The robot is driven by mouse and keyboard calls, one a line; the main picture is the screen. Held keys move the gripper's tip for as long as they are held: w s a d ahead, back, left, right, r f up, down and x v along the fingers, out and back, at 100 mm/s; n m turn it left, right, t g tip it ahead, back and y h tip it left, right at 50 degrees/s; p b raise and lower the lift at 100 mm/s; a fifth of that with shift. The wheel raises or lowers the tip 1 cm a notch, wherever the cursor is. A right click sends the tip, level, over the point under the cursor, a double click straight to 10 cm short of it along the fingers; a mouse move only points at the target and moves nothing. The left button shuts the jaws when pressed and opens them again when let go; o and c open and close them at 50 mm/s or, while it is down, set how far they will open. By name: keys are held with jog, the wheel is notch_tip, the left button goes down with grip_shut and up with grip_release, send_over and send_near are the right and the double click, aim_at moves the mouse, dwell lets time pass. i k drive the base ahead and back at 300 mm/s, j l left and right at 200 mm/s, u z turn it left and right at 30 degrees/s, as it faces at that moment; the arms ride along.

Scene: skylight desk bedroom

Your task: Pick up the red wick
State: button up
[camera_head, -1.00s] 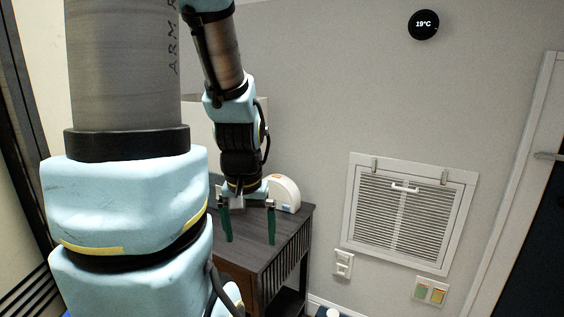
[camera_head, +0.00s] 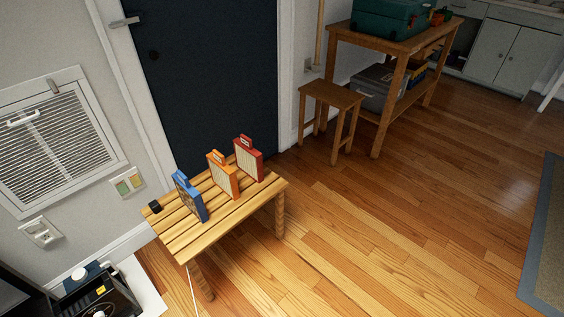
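A red-framed upright panel (camera_head: 248,160), which looks like the red wick, stands on a slatted wooden bench (camera_head: 226,212) in front of a dark door. It is the farthest right of three similar panels in a row. An orange one (camera_head: 223,176) stands in the middle and a blue one (camera_head: 190,197) at the left. Each has a pale face and a small tab on top. My gripper is not in view now.
A small black object (camera_head: 155,206) lies on the bench's left end. A wooden stool (camera_head: 332,95) and a workbench (camera_head: 385,45) with a green case (camera_head: 388,18) stand behind. A black appliance (camera_head: 100,298) is at lower left. Wood floor right of the bench is clear.

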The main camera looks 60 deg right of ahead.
aim_at(249, 160)
jog(key=j+z, duration=0.1)
jog(key=z, duration=0.4)
jog(key=k+z, duration=0.1)
jog(key=z, duration=0.85)
jog(key=k+z, duration=0.15)
jog(key=z, duration=0.3)
jog(key=k+l+z, duration=0.2)
jog(key=k, duration=0.4)
jog(key=i+u, duration=0.1)
jog(key=u, duration=0.95)
jog(key=i+l+u, duration=0.15)
jog(key=l+u, duration=0.25)
jog(key=l, duration=0.15)
jog(key=l+u, duration=0.8)
jog(key=l, duration=1.15)
jog(key=k+l+u, duration=0.1)
jog(key=l, duration=0.7)
